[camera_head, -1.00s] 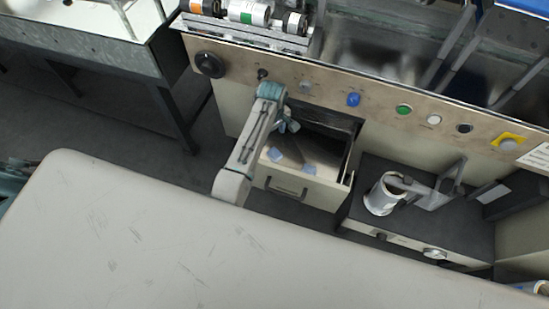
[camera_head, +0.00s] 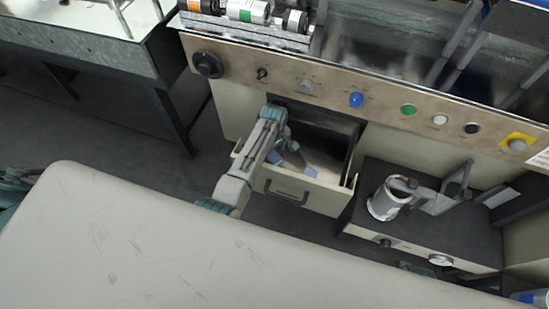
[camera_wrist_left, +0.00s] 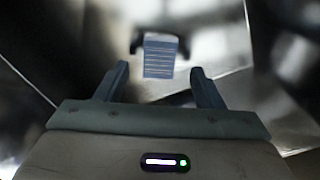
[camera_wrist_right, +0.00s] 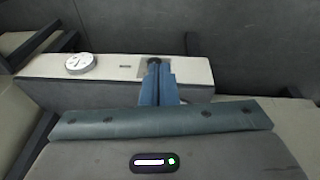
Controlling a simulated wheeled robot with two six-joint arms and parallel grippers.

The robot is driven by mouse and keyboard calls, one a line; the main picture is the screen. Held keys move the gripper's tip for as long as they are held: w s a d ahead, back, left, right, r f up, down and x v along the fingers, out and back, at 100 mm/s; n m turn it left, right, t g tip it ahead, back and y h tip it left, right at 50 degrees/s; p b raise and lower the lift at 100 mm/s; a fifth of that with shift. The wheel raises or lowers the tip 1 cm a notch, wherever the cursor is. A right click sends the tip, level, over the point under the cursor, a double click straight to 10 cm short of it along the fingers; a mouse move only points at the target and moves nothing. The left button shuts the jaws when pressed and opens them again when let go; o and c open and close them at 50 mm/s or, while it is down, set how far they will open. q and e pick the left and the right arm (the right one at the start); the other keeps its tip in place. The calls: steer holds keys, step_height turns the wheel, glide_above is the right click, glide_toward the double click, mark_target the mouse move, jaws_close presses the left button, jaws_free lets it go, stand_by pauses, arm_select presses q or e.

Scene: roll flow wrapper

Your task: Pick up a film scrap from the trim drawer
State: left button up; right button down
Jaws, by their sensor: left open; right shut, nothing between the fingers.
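The open trim drawer (camera_head: 325,197) sticks out from the machine front below the panel. Small blue film scraps lie inside it, one near the front (camera_head: 310,172) and another beside my gripper (camera_head: 274,157). My left arm reaches over the drawer's left side, and my left gripper (camera_head: 285,148) points down into it. In the left wrist view the left gripper (camera_wrist_left: 160,82) is open. A striped blue scrap (camera_wrist_left: 160,56) shows ahead of and between its fingertips, with nothing held. My right gripper (camera_wrist_right: 157,68) is shut and empty, away from the drawer.
The control panel (camera_head: 330,88) with buttons and knobs runs above the drawer. A large pale surface (camera_head: 150,250) fills the foreground. Drawer walls stand close around the left gripper.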

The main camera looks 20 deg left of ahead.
mark_target(273, 157)
arm_select(q)
steer(key=shift+f, duration=1.35)
steer(key=c, duration=1.1)
steer(key=shift+o, duration=0.2)
arm_select(e)
steer(key=shift+w+r, duration=0.2)
steer(key=shift+r, duration=0.65)
